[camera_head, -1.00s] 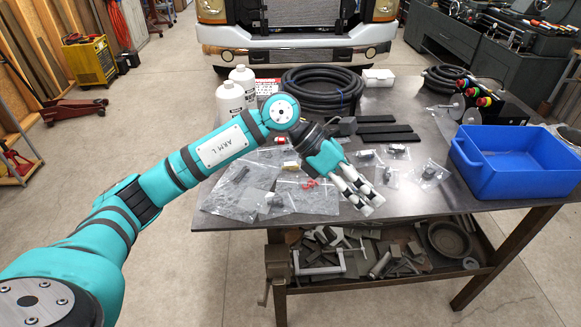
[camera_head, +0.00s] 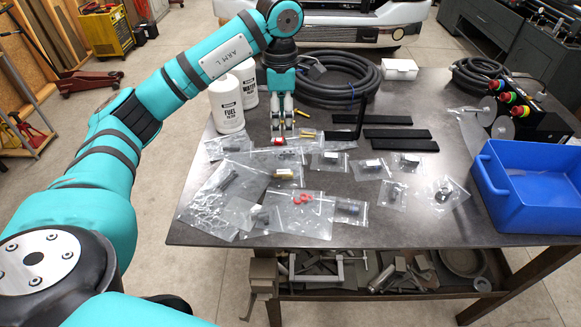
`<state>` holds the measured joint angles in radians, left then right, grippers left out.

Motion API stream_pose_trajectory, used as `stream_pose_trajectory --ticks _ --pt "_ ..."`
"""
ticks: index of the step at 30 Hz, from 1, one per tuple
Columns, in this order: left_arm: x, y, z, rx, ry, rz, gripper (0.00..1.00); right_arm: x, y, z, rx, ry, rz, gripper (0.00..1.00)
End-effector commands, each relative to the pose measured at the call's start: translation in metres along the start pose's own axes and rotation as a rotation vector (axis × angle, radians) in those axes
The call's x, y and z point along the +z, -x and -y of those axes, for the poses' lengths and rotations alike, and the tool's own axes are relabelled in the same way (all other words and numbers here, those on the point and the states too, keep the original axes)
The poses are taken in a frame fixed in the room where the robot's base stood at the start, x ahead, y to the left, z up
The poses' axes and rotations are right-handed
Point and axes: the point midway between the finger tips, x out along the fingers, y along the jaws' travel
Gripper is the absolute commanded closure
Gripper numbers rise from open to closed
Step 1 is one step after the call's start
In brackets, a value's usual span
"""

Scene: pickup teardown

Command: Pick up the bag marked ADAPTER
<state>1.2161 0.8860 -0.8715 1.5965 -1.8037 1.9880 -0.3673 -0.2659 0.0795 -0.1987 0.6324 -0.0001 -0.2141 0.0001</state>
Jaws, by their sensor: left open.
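Several clear zip bags with small parts lie flat on the dark table (camera_head: 440,228). Their labels are too small to read, so I cannot tell which bag is marked ADAPTER. One bag holds red parts (camera_head: 302,198), one a brass-coloured part (camera_head: 285,174), and one a dark cylinder (camera_head: 350,208). Further bags with white labels lie to the right, such as one with a dark part (camera_head: 409,160). My left gripper (camera_head: 282,132) is open, points down and is behind most of the bags, close to a small red-and-white item (camera_head: 280,141). My right gripper is not in view.
A blue bin (camera_head: 530,188) stands at the right edge. Table is bare at front right.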

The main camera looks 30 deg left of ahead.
Motion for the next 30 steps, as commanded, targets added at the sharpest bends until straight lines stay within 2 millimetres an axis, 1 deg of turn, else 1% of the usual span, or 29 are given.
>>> stream_pose_trajectory --ticks 1,6,9,11,12,14,15,18,21,23,26,30 --pt "-0.001 -0.011 0.001 -0.005 -0.001 -0.003 0.42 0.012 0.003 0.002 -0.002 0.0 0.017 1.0" --pt "0.0 -0.047 0.002 -0.006 -0.001 -0.003 0.42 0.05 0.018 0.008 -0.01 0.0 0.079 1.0" --pt "0.0 -0.068 0.002 -0.006 -0.001 -0.002 0.42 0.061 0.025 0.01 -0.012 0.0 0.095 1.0" --pt "0.0 -0.08 0.002 -0.005 -0.001 -0.002 0.42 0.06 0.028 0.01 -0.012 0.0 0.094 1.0" --pt "0.0 -0.087 0.002 -0.005 -0.001 -0.001 0.42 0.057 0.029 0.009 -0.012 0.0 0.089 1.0" --pt "0.001 -0.095 0.002 -0.004 -0.001 0.001 0.42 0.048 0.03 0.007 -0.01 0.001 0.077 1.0" --pt "0.001 -0.1 0.002 -0.003 -0.002 0.0 0.42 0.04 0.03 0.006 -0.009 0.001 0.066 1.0" --pt "0.001 -0.106 0.001 -0.001 -0.002 0.002 0.42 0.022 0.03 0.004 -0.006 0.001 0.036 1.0" --pt "0.002 -0.112 0.002 -0.004 -0.002 0.0 0.42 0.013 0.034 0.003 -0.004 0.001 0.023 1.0" --pt "0.002 -0.118 0.004 -0.004 -0.002 0.0 0.42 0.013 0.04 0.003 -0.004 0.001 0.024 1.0" --pt "0.004 -0.133 0.007 -0.006 -0.002 0.0 0.42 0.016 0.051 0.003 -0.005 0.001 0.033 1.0" --pt "0.005 -0.153 0.006 -0.003 -0.001 0.002 0.42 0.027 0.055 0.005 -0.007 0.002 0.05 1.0"
